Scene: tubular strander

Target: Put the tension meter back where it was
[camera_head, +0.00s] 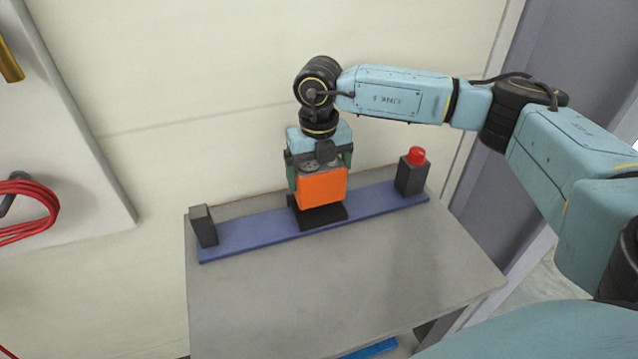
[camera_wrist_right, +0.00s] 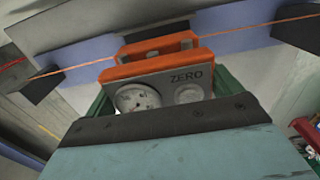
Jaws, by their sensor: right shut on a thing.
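In the right wrist view the tension meter (camera_wrist_right: 160,72) shows a round dial, a second round part and the word ZERO. My right gripper (camera_head: 320,165) points down and is shut on the meter, one green finger on each side. The meter is upright over a black block (camera_head: 320,216) at the middle of the blue rail (camera_head: 265,232). I cannot tell whether meter and block touch. A thin orange wire (camera_wrist_right: 250,26) runs across at the meter in the wrist view. My left gripper is not in view.
The rail lies along the back of a grey table (camera_head: 340,285). A dark post (camera_head: 203,226) stands at its left end and a dark post with a red knob (camera_head: 416,156) at its right end. The front of the table is clear. A red cable coil (camera_head: 25,208) hangs at left.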

